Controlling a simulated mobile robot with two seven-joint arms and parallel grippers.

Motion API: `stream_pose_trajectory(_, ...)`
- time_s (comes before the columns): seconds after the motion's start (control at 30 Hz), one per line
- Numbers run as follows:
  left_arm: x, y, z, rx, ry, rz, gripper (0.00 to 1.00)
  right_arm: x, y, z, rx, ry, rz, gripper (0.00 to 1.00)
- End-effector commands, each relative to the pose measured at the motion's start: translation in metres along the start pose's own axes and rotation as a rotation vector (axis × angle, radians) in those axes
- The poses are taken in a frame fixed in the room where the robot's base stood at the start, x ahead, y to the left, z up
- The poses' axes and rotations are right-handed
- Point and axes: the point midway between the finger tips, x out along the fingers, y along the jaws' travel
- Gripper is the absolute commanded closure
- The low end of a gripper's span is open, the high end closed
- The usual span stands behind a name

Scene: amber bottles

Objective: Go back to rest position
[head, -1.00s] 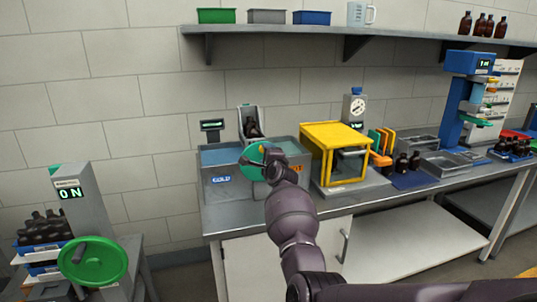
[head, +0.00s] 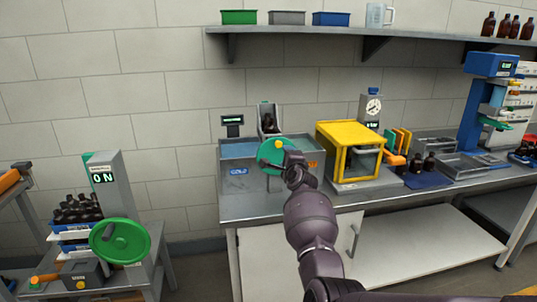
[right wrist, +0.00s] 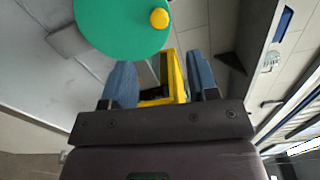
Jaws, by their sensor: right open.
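My right gripper (head: 291,158) is at the end of the dark arm, stretched out over the front of the sink with the COLD and HOT labels. In the head view it overlaps the right edge of a green disc (head: 271,153) with a yellow knob. In the right wrist view my right gripper (right wrist: 161,76) has its two blue-grey fingers wide apart with nothing held between them. The green disc (right wrist: 120,22) and its yellow knob lie beyond the fingertips, towards the top. Whether the hand touches the disc cannot be told. My left gripper is not in view.
A yellow-framed box (head: 345,152) stands right of the sink (head: 240,178) on the metal bench. At the left are a stand with a green handwheel (head: 120,240) and an ON display. A shelf (head: 300,32) hangs above.

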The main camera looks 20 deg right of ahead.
Motion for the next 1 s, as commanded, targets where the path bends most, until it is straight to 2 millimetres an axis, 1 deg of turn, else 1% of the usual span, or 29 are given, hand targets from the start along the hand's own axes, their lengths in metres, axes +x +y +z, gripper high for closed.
stream_pose_trajectory(0.23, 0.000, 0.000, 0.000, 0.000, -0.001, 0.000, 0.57, 0.000, 0.000, 0.000, -0.028, 0.000, 0.000, 0.46)
stream_pose_trajectory(0.37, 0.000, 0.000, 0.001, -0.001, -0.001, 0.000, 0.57, 0.000, 0.001, 0.000, -0.134, -0.002, 0.005, 0.46)
stream_pose_trajectory(0.47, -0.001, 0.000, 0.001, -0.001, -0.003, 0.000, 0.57, -0.001, -0.013, -0.001, -0.264, 0.004, -0.013, 0.46)
stream_pose_trajectory(0.63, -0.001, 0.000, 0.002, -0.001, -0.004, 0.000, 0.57, -0.007, -0.054, 0.015, -0.524, 0.002, -0.082, 0.46)
stream_pose_trajectory(0.73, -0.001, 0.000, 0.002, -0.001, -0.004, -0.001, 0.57, -0.018, -0.065, 0.021, -0.691, 0.005, -0.113, 0.46)
stream_pose_trajectory(0.87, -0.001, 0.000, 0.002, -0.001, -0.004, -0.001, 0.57, -0.039, -0.061, 0.025, -0.912, 0.007, -0.131, 0.46)
stream_pose_trajectory(1.0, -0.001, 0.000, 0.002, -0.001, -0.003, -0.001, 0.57, -0.064, -0.043, 0.026, -1.116, 0.000, -0.133, 0.46)
